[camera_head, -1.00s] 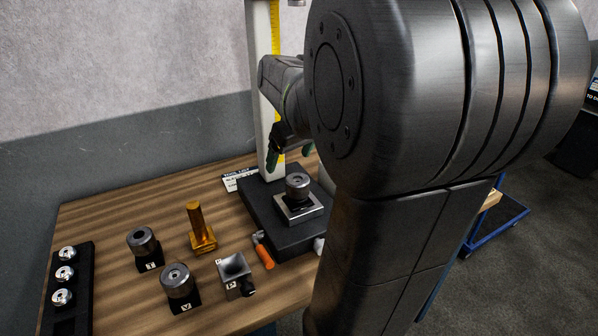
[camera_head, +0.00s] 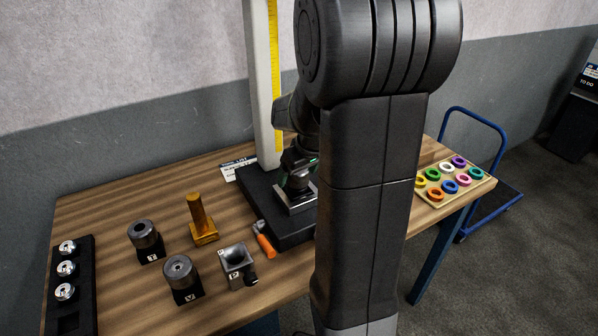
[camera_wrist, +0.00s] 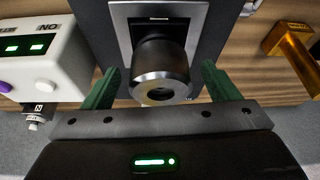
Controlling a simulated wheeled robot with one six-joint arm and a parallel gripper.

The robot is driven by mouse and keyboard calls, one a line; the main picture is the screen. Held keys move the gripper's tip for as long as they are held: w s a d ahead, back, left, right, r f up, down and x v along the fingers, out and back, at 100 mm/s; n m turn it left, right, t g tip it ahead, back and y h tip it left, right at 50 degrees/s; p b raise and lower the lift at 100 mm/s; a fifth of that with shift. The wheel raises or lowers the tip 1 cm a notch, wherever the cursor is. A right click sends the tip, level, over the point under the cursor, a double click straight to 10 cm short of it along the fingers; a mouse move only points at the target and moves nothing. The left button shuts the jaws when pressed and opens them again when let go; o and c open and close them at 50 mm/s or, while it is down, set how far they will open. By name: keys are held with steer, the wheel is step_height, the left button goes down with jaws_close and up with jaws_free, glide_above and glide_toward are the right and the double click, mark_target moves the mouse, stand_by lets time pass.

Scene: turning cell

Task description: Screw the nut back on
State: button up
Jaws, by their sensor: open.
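A round steel part (camera_wrist: 160,68) with a hole in its end face, which may be the nut, sits on a square metal plate (camera_wrist: 118,13). My gripper (camera_wrist: 158,75) is open, with one green finger on each side of the part. Gaps show between the fingers and the part. In the head view my gripper (camera_head: 299,172) is over the square plate (camera_head: 291,207) on the black base (camera_head: 262,206). It hides most of the steel part there, and my arm covers the base's right side. I cannot see any thread.
A pale column (camera_head: 262,90) rises behind the base. A tray of coloured rings (camera_head: 455,180) lies right. A white control box (camera_wrist: 45,55) is close left in the wrist view.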

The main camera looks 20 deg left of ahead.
steer(key=c, duration=1.1)
steer(key=shift+m+t+h, duration=0.5)
steer(key=shift+m+h, duration=0.1)
steer(key=shift+m, duration=1.4)
steer(key=shift+c, duration=0.2)
steer(key=m+b, duration=0.1)
steer(key=m+h+b, duration=0.1)
steer(key=m, duration=0.1)
steer(key=shift+a+f+t+b, duration=0.15)
steer(key=shift+t+b, duration=0.15)
steer(key=shift+m+h+b, duration=0.4)
steer(key=shift+m+b, duration=0.15)
steer(key=shift+m, duration=0.25)
steer(key=shift+r+m, duration=0.25)
steer(key=shift+m, duration=0.05)
